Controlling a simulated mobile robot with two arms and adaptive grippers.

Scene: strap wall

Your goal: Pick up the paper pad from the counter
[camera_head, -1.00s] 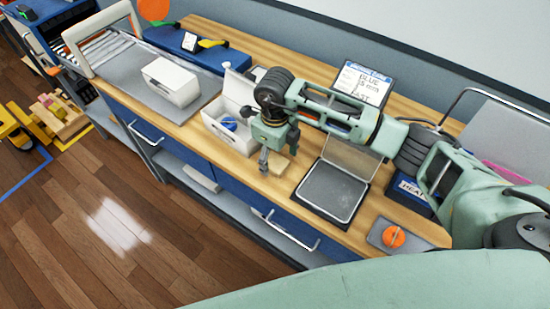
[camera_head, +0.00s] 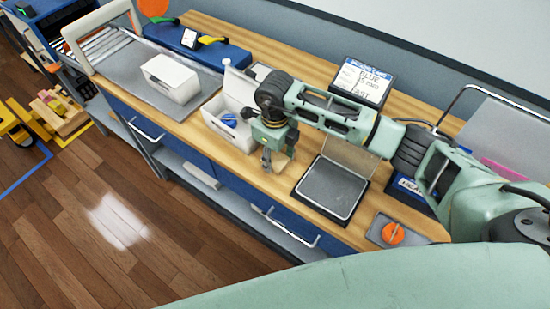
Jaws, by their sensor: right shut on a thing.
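My right arm reaches in from the right over the wooden counter (camera_head: 240,178). Its gripper (camera_head: 276,160) points down at the counter, between the open white box and the flat dark-framed device. It is shut on a small pale tan pad (camera_head: 283,162), which looks like the paper pad. The fingers hide part of the pad. I cannot tell whether the pad still touches the counter. My left gripper is not in view.
The open white box (camera_head: 226,135) with a blue item stands left of the gripper. The flat dark-framed device (camera_head: 331,188) with a raised lid is at the right. A closed white box (camera_head: 171,80), a sign (camera_head: 361,82) and an orange knob (camera_head: 392,233) are also on the counter.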

